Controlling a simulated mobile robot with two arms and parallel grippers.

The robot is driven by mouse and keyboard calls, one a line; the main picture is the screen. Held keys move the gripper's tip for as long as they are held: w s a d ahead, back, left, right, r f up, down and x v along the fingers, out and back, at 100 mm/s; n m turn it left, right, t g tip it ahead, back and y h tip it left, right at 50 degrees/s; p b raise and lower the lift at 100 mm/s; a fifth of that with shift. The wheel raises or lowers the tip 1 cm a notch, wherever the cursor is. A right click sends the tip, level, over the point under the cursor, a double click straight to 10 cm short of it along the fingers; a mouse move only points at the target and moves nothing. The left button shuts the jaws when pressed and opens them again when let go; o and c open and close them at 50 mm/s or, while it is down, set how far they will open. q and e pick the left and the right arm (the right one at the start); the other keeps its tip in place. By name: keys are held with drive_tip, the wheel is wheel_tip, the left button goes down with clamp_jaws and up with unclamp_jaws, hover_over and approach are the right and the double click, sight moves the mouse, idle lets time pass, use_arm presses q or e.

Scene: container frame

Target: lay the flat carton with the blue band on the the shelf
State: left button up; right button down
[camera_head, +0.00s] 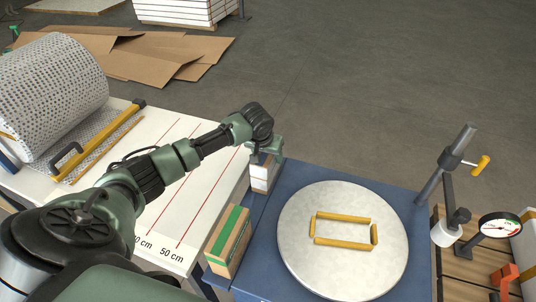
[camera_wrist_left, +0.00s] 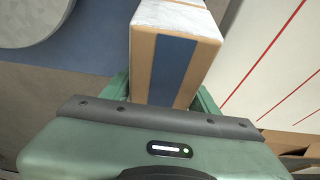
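The carton with the blue band (camera_wrist_left: 174,66) is brown with a white top part, and its blue band faces the left wrist camera. In the head view the carton (camera_head: 262,176) hangs below my left gripper (camera_head: 266,150), at the far left edge of the blue surface. In the left wrist view the green fingers of the gripper (camera_wrist_left: 163,95) lie close against both sides of the carton, shut on it. I cannot tell whether its lower end touches anything. A narrow blue ledge (camera_head: 252,211), possibly the shelf, runs beside the white table. My right gripper is not in view.
A carton with a green band (camera_head: 230,238) stands at the ledge's near end. A round grey turntable (camera_head: 300,220) carries yellow bars. A white table (camera_head: 200,205) with red lines holds a large roll (camera_head: 55,95). A post with a gauge (camera_head: 500,226) stands at right.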

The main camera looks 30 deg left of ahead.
use_arm(q)
drive_tip(key=shift+o, duration=0.9)
drive_tip(key=v, duration=1.2)
drive_tip(key=shift+s+r+b, duration=0.1)
drive_tip(key=shift+b, duration=0.25)
drive_tip(key=shift+d, duration=0.1)
